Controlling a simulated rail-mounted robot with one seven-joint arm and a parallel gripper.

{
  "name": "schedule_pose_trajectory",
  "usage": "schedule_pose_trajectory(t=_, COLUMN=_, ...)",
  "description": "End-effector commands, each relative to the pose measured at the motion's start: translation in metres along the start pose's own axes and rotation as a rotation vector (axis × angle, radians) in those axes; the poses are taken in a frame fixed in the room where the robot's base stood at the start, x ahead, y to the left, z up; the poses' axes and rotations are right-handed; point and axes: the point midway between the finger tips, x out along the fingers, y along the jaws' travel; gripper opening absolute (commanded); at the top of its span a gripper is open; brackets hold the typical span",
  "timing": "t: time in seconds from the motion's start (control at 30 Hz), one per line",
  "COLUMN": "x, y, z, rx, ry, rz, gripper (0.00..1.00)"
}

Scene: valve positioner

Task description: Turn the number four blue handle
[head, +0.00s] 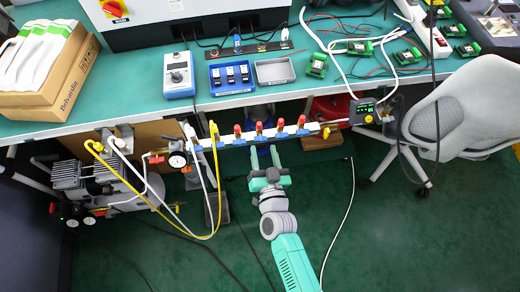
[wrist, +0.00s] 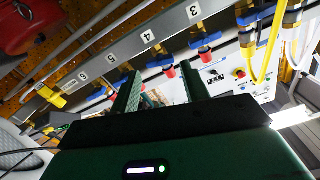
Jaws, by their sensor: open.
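The valve manifold (head: 228,141) is a pale bar carrying several valves with blue handles and red caps. In the wrist view, the bar (wrist: 130,50) shows the labels 3, 4, 5 and 6 from right to left. The number four blue handle (wrist: 160,60) is just below the label 4, with a red cap under it. In the head view that handle (head: 262,138) is partly hidden and small. My gripper (head: 264,148) is open and empty, just in front of the bar. In the wrist view, its fingertips (wrist: 161,68) lie either side of valve four, apparently without touching it.
Neighbouring blue handles, numbers three (wrist: 205,37) and six (wrist: 97,97), are close by. Yellow and white hoses (head: 212,190) hang at the left. The green workbench (head: 140,110) overhangs behind the bar. A grey chair (head: 450,120) stands at right. The green floor in front is mostly clear.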

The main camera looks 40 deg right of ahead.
Motion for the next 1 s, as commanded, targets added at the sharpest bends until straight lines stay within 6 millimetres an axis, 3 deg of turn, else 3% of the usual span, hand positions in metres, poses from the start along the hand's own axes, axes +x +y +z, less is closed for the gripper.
schedule_pose_trajectory(t=0.2, x=0.023, y=0.0, z=0.002, rx=-0.001, ry=-0.001, rz=0.0, gripper=0.45)
schedule_pose_trajectory(t=0.47, x=0.025, y=0.0, z=0.0, rx=-0.001, ry=-0.001, rz=0.0, gripper=0.45)
schedule_pose_trajectory(t=0.63, x=0.024, y=0.0, z=0.0, rx=-0.001, ry=-0.001, rz=-0.001, gripper=0.14)
schedule_pose_trajectory(t=1.0, x=0.024, y=0.0, z=0.0, rx=0.067, ry=-0.001, rz=-0.001, gripper=0.14)
